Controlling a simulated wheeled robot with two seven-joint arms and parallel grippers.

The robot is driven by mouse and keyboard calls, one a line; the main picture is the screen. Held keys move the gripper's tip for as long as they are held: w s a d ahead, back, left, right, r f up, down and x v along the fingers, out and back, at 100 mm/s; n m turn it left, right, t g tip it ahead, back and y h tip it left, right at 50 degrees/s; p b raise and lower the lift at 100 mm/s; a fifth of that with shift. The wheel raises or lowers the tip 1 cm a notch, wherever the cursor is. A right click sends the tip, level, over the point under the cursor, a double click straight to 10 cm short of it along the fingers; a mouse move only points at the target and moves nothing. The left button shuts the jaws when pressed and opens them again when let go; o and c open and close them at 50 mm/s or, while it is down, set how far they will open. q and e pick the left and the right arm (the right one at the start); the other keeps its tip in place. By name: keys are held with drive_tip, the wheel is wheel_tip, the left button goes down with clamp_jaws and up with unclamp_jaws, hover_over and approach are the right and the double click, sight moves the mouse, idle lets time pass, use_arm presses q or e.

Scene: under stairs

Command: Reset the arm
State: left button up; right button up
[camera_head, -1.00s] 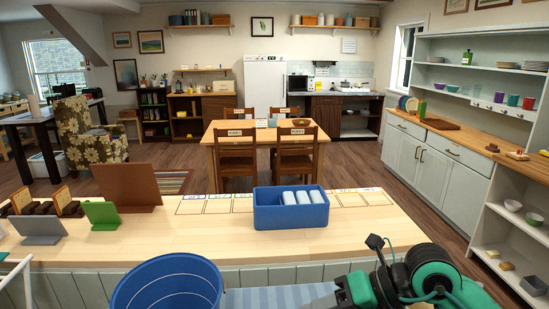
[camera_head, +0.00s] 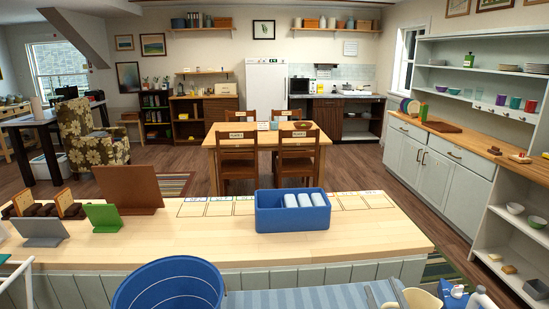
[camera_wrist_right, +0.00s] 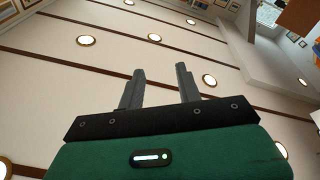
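My right gripper (camera_wrist_right: 160,70) shows in the right wrist view with its two grey fingers apart and nothing between them. It points up at the ceiling. In the head view only the grey finger tips of my right gripper (camera_head: 385,295) show at the bottom edge. My left gripper is in neither view.
A wooden counter (camera_head: 160,250) is in front, with a blue bin (camera_head: 275,222) holding white rolls, a brown board (camera_head: 130,188) and small stands. A blue tub (camera_head: 165,290) is nearest. A cream container (camera_head: 420,298) and white bottle (camera_head: 482,299) stand bottom right.

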drive_tip(key=s+d+f+m+g+h, duration=0.1)
drive_tip(key=s+f+g, duration=0.1)
drive_tip(key=f, duration=0.4)
drive_tip(key=s+d+f+m+g+h, duration=0.1)
drive_tip(key=s+f+m+g, duration=0.1)
drive_tip(key=f, duration=0.4)
drive_tip(key=s+d+f+m+g+h, duration=0.1)
drive_tip(key=s+d+f+g, duration=0.1)
drive_tip(key=f+g, duration=0.3)
drive_tip(key=shift+s+f, duration=0.5)
drive_tip(key=shift+s, duration=0.4)
drive_tip(key=s+a+f+g+y, duration=0.1)
drive_tip(key=s+a+f+g, duration=0.1)
drive_tip(key=s+f+g, duration=0.85)
drive_tip(key=s+f+t, duration=0.1)
drive_tip(key=s+f, duration=0.1)
drive_tip(key=f, duration=1.3)
drive_tip(key=s+f, duration=0.3)
drive_tip(key=f, duration=1.1)
drive_tip(key=s+d+f, duration=0.1)
drive_tip(key=s+f, duration=0.8)
drive_tip(key=f, duration=0.1)
drive_tip(key=s+d+f+g, duration=0.1)
drive_tip(key=s+d+f, duration=0.1)
drive_tip(key=s+f, duration=0.8)
drive_tip(key=shift+d+f, duration=0.25)
drive_tip(key=shift+f, duration=0.4)
drive_tip(key=shift+s, duration=0.1)
